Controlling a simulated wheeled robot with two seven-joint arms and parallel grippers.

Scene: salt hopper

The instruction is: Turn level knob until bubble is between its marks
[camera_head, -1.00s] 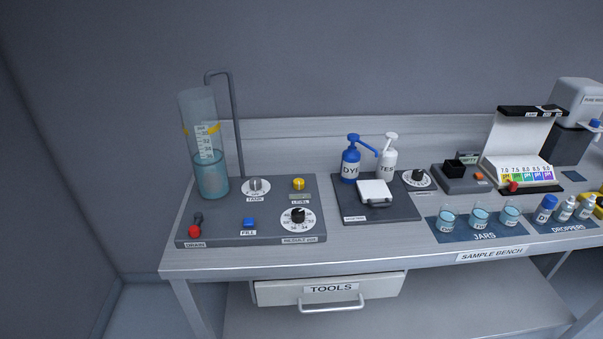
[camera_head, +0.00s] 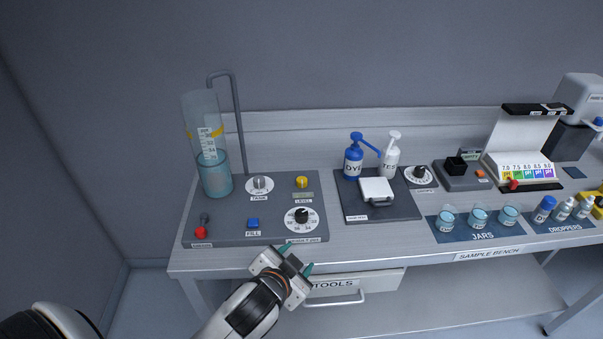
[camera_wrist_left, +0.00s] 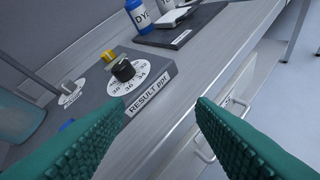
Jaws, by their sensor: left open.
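The yellow level knob (camera_head: 302,182) stands on the grey panel (camera_head: 225,236), behind the black result dial (camera_head: 302,216). It also shows in the left wrist view (camera_wrist_left: 108,57), partly behind the black dial (camera_wrist_left: 123,70). The level window (camera_head: 303,195) is a small greenish strip in front of the knob; its bubble and marks are too small to make out. My left gripper (camera_head: 293,262) is open and empty, in front of the bench edge near the dial. Its green fingers (camera_wrist_left: 150,130) frame the lower wrist view. My right gripper is not in view.
A tilted clear cylinder (camera_head: 214,175) with liquid stands at the panel's back left, beside a bent grey pipe (camera_head: 238,125). A grey tank knob (camera_head: 259,183), blue fill button (camera_head: 253,223) and red drain lever (camera_head: 201,232) share the panel. The tools drawer (camera_head: 345,289) is below.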

